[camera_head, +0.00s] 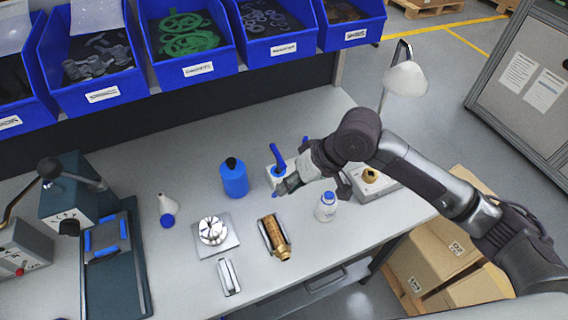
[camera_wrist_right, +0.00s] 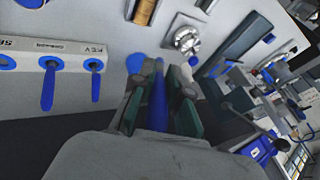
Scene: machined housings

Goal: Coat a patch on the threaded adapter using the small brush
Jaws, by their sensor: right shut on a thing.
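The brass threaded adapter (camera_head: 275,240) lies in a metal cradle near the front middle of the table. It also shows, cut off, at the top of the wrist view (camera_wrist_right: 144,10). My right gripper (camera_head: 285,187) is behind and just right of the adapter, above the table. In the wrist view, its fingers (camera_wrist_right: 159,85) are shut on a slim blue handle, the small brush (camera_wrist_right: 158,105). The brush's bristles are not clearly visible. A white holder (camera_wrist_right: 70,62) with blue-handled tools stands beside the gripper. My left gripper is not in view.
A blue bottle (camera_head: 234,180) stands left of the gripper and a white bottle (camera_head: 325,207) right of it. A round metal part on a plate (camera_head: 215,238) and a silver block (camera_head: 229,277) lie left of the adapter. Blue bins (camera_head: 190,70) line the back.

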